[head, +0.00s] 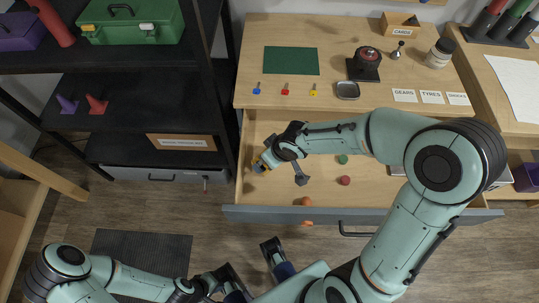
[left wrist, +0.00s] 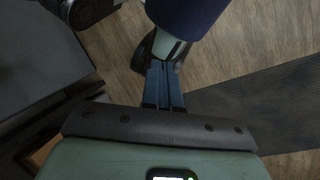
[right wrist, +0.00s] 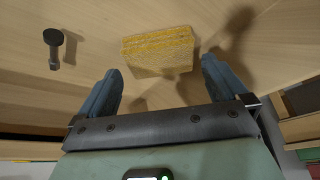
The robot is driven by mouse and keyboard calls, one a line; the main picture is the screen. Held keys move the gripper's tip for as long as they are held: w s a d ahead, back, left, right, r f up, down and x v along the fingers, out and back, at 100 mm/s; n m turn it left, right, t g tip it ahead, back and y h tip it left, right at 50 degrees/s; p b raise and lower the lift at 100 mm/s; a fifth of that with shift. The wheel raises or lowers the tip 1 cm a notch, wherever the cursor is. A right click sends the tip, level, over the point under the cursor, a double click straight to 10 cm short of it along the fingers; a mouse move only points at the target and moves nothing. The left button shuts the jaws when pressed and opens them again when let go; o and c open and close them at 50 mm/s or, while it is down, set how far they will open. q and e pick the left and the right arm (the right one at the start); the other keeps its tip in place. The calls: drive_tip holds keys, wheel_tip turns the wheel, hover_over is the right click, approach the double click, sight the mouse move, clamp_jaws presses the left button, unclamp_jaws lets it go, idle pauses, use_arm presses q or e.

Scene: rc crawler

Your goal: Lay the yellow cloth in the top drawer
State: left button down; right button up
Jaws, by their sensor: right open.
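The yellow cloth (right wrist: 160,52) looks like a thick folded block on the pale wooden floor of the open top drawer. In the head view the cloth (head: 257,168) shows partly at the drawer's left end. My right gripper (head: 264,161) is over it, open, with the cloth ahead of and between its spread blue fingers (right wrist: 158,88) in the right wrist view. I cannot tell whether they touch it. The top drawer (head: 270,212) is pulled out. My left gripper (head: 207,290) is low near my base; its fingers (left wrist: 165,85) are together with nothing seen between them.
In the drawer lie a dark grey tool (head: 300,176), a green piece (head: 342,159) and a red piece (head: 345,180). The worktop (head: 240,60) above holds a green mat (head: 291,61), a grinder (head: 366,63) and a jar (head: 440,52). Black shelving (head: 215,100) stands left.

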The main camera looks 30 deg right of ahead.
use_arm(q)
drive_tip(key=r+p, duration=0.1)
drive_tip(key=s+r+p, duration=0.1)
drive_tip(key=shift+r+g+p, duration=0.3)
drive_tip(key=shift+p, duration=0.05)
use_arm(e)
drive_tip(key=v, duration=0.9)
drive_tip(key=shift+s+r, duration=0.1)
use_arm(q)
drive_tip(key=shift+s, duration=0.1)
use_arm(e)
drive_tip(key=shift+s, duration=0.1)
